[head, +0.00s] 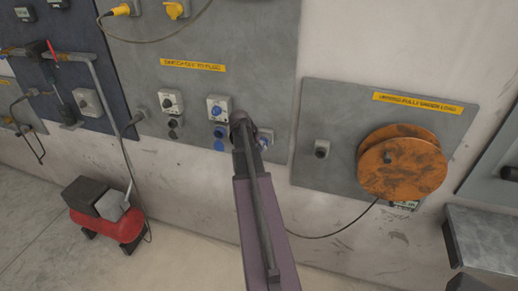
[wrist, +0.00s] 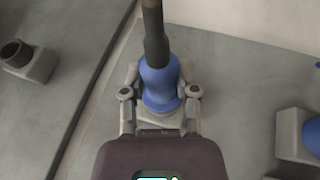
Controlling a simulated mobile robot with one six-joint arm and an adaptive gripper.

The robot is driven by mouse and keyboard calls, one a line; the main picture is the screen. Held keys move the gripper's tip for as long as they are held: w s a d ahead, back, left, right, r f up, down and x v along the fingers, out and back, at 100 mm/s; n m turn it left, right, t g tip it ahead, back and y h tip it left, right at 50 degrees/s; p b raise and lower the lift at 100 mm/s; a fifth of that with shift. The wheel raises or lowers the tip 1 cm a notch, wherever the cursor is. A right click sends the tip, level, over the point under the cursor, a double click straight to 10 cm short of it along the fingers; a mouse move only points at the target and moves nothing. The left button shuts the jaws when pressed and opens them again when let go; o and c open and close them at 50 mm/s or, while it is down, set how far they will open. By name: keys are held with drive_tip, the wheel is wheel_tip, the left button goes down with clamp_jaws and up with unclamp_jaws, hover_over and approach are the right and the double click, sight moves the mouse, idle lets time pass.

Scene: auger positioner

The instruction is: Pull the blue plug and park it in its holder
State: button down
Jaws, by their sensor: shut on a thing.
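The blue plug (wrist: 160,84) is between the fingers of my gripper (wrist: 160,92) in the wrist view, with a thick black cable running up from it. A pale grey holder block (wrist: 158,116) shows behind the plug. The plug lines up with it, but I cannot tell how deep it sits. In the head view the grey holder (head: 265,133) shows just right of my arm's end, with a bit of blue at it; my arm hides my fingers there. The blue socket unit (head: 219,108) with a blue lid below is left of my arm; its blue part (wrist: 311,132) shows at the wrist view's right edge.
To the right, a second panel holds a small black-faced box (head: 321,148) and an orange reel (head: 402,161). A red compressor (head: 105,212) stands on the floor at left.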

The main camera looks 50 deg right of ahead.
drive_tip(key=shift+d, duration=0.15)
drive_tip(key=shift+c, duration=1.5)
unclamp_jaws()
drive_tip(key=s+a, duration=0.3)
drive_tip(key=a, duration=0.5)
drive_tip(key=w+a, duration=0.4)
drive_tip(key=w, duration=0.4)
drive_tip(key=w+a, duration=0.5)
drive_tip(key=w, duration=0.4)
drive_tip(key=shift+w+f, duration=0.15)
